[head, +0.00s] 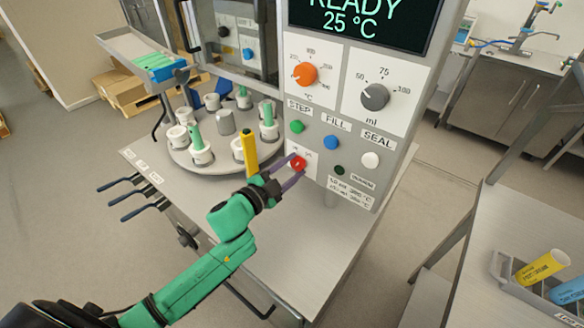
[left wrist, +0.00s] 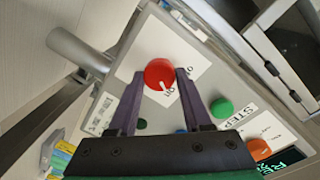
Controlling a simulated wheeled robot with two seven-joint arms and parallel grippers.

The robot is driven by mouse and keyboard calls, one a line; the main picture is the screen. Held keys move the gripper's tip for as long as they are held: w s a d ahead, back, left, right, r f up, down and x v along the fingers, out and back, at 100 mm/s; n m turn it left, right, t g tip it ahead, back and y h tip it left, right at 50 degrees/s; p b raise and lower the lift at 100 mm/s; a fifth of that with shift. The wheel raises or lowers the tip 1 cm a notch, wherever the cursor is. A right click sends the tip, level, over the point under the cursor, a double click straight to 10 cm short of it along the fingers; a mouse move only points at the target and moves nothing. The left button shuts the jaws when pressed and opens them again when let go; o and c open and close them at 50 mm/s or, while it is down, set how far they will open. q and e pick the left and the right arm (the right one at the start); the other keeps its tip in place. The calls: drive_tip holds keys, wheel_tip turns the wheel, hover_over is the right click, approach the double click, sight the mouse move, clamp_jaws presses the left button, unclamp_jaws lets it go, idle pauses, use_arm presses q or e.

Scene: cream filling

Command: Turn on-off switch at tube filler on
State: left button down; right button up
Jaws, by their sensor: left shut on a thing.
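The tube filler's control panel (head: 345,135) fills the upper middle of the head view. Its red on-off switch (head: 298,162) is low at the panel's left edge, on a small white plate. My left gripper (head: 292,168) is shut on this red knob, one purple finger on each side. In the left wrist view the red knob (left wrist: 160,72) lies between the fingertips, with a pale pointer line and small lettering beside it. I cannot tell for sure which label the pointer meets. The display (head: 362,22) is lit and reads READY, 25 °C. My right gripper is not in view.
A green button (head: 297,127), a blue button (head: 331,142) and a white button (head: 370,160) sit close above the switch. A side table (head: 475,270) is at right.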

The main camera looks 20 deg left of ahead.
use_arm(q)
drive_tip(key=shift+f+m, duration=0.1)
drive_tip(key=shift+m, duration=0.2)
drive_tip(key=shift+c, duration=1.7)
unclamp_jaws()
drive_tip(key=shift+s, duration=0.1)
drive_tip(key=b+v, duration=0.3)
drive_tip(key=v, duration=1.1)
drive_tip(key=shift+s, duration=0.25)
